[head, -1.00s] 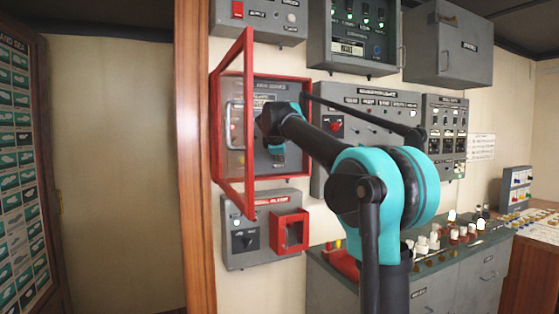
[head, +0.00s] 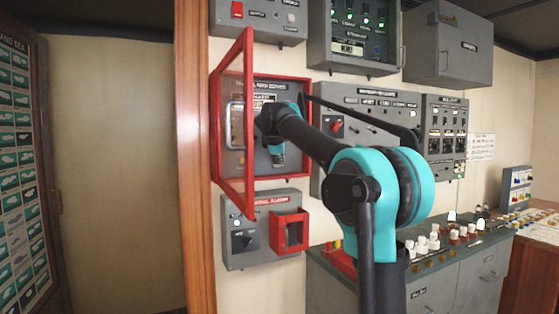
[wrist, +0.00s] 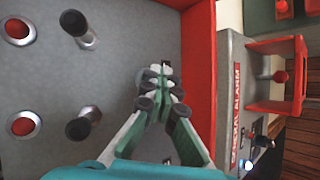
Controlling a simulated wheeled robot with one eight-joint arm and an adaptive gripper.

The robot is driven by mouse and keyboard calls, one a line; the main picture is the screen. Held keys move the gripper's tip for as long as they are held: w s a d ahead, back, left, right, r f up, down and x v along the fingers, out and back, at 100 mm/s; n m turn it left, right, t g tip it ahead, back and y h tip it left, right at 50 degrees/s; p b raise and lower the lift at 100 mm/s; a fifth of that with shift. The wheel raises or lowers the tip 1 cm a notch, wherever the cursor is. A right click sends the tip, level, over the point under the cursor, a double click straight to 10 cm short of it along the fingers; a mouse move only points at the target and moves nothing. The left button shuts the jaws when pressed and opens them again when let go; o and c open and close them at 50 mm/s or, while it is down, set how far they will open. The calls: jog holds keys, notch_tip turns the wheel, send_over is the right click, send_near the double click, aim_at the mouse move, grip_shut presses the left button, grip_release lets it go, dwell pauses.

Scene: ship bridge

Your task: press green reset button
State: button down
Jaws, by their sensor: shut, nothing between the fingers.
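The red-framed panel (head: 243,170) has its glass door swung open, and my arm reaches into it. My gripper (wrist: 158,76) is shut and empty in the wrist view, its tips close over the grey panel face (wrist: 125,25) near the red frame edge (wrist: 200,70). The green reset button cannot be made out; the fingers cover the panel just ahead of them. Whether the tips touch the panel I cannot tell. In the head view the fingers are mostly hidden by my arm.
Two red buttons (wrist: 18,30) and two dark toggle levers (wrist: 82,27) are on the panel's left in the wrist view. The general alarm box (head: 262,232) with a red guard is below the panel. The open door (head: 250,120) stands close beside my arm. A console (head: 440,255) is at right.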

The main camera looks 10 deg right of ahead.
dwell(0.5)
jog(key=shift+s+d, duration=0.2)
jog(key=shift+s, duration=0.55)
jog(key=shift+s+d, duration=0.25)
jog(key=shift+s, duration=0.55)
jog(key=shift+s+d, duration=0.25)
jog(key=shift+s, duration=0.55)
jog(key=shift+s+d, duration=0.25)
jog(key=shift+s, duration=0.55)
jog(key=s+d+f+m+g, duration=0.1)
jog(key=s+d+f+m, duration=0.3)
jog(key=f, duration=0.6)
jog(key=s+f+m+g+y, duration=0.1)
jog(key=s+f+m+g, duration=0.1)
jog(key=s+f, duration=0.7)
jog(key=s+d+f+m+g, duration=0.1)
jog(key=s+f+m, duration=0.2)
jog(key=f, duration=0.9)
jog(key=s+a+f+m+g+y, duration=0.1)
jog(key=s+f+m, duration=0.6)
jog(key=s+f, duration=1.4)
jog(key=shift+s+f+g+y, duration=0.15)
jog(key=shift+s+g+y, duration=0.45)
jog(key=shift+s+g, duration=0.55)
